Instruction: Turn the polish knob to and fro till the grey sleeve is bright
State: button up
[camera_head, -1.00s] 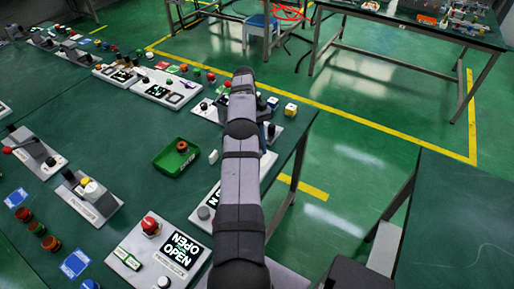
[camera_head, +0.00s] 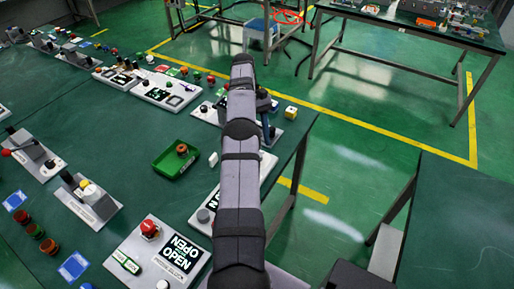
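My arm reaches away from the camera over the green bench, and its far end hangs above a small pale control panel (camera_head: 205,112). My gripper is hidden or too small to make out at the arm's far end; only dark wrist parts show right of the arm. I cannot tell which control is the polish knob. A grey round knob (camera_head: 203,215) sits on a panel partly covered by my arm. No grey sleeve can be made out for sure. A green tray (camera_head: 163,166) holds a dark orange-brown ring-shaped piece (camera_head: 181,149).
A panel with a red button and a lit "OPEN" display (camera_head: 180,253) stands at the front. Lever boxes (camera_head: 88,199) and several coloured buttons line the left. Open floor lies right of the bench.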

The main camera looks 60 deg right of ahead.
jog(key=shift+r+p, duration=1.65)
jog(key=shift+r, duration=0.75)
